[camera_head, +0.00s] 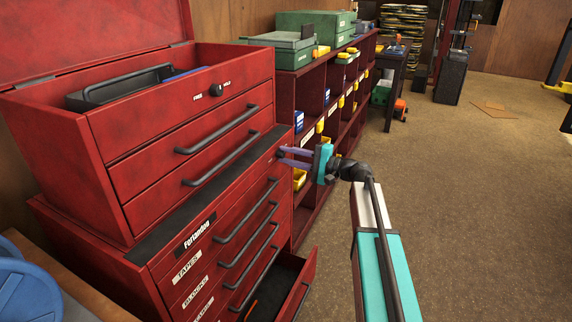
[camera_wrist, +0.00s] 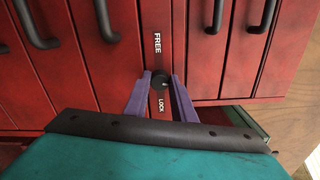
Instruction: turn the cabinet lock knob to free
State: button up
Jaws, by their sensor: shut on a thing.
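The red cabinet (camera_head: 160,262) stands at left with a red top chest (camera_head: 100,130) on it. My gripper (camera_head: 283,156) reaches the cabinet's right front, near its top edge. In the wrist view its purple fingers (camera_wrist: 160,84) are on either side of a small dark round lock knob (camera_wrist: 159,79) and shut on it. The knob sits on a dark strip between the white words FREE (camera_wrist: 157,42) and LOCK (camera_wrist: 161,104). I cannot tell which way the knob points. In the head view the fingers largely hide this knob.
A low drawer (camera_head: 292,287) of the cabinet stands open below my arm. Another dark knob (camera_head: 217,90) is on the top chest. Red shelves (camera_head: 318,100) with bins and green cases (camera_head: 283,47) stand behind.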

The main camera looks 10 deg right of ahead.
jog(key=shift+d+f+n+b, duration=0.2)
jog(key=shift+d+n+b, duration=0.05)
jog(key=shift+n+b, duration=0.9)
jog(key=shift+r, duration=0.1)
jog(key=o, duration=1.1)
jog(key=shift+c, duration=0.2)
jog(key=shift+a, duration=0.1)
jog(key=shift+s, duration=0.1)
jog(key=v, duration=1.3)
jog(key=shift+s+d, duration=0.2)
jog(key=shift+d, duration=0.15)
